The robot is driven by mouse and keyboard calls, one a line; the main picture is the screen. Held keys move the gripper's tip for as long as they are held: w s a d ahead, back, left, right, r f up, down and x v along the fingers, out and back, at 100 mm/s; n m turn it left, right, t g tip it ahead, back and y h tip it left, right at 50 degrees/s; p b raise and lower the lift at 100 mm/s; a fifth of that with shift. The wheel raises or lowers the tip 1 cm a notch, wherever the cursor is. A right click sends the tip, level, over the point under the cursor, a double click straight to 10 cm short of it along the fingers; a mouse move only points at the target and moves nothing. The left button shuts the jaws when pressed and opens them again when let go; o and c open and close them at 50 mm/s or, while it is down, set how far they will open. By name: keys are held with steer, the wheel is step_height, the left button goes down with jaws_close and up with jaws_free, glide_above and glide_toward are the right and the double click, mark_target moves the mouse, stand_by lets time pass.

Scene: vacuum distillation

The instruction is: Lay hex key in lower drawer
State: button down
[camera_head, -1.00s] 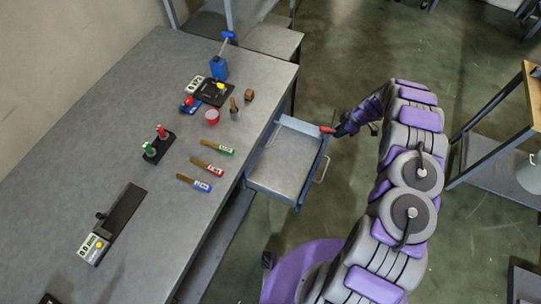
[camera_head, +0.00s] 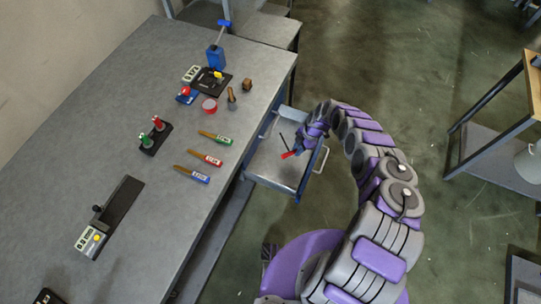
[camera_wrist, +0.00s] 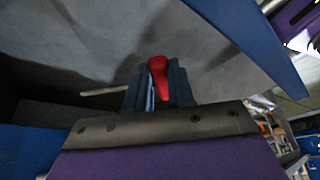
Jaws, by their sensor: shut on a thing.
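A blue-edged drawer (camera_head: 264,172) with a grey floor stands pulled out from the right side of the workbench; I cannot tell its level from this view. My gripper (camera_head: 296,152) is over the drawer's inside, near its handle end. It is shut on the hex key's red handle (camera_head: 288,155), and a thin dark shaft shows beside it. In the wrist view the red handle (camera_wrist: 158,70) stands between the two dark fingers (camera_wrist: 157,88), with the drawer's grey floor (camera_wrist: 100,40) behind. A thin rod shows to the left of the fingers. How high the key is above the floor is unclear.
The drawer handle (camera_head: 322,160) sticks out on the right. A wooden-topped table (camera_head: 525,100) stands farther right.

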steer(key=b, duration=0.2)
glide_toward(269, 169)
steer(key=f, duration=0.1)
steer(key=d+f, duration=0.1)
steer(key=f, duration=0.1)
steer(key=shift+w+f, duration=0.2)
steer(key=shift+f, duration=0.05)
steer(key=a+f, duration=0.1)
steer(key=s+a+f, duration=0.1)
steer(key=a, duration=0.1)
steer(key=shift+s+f, duration=0.2)
steer(key=shift+f, duration=0.05)
steer(key=c, duration=1)
jaws_free()
steer(key=shift+r, duration=0.1)
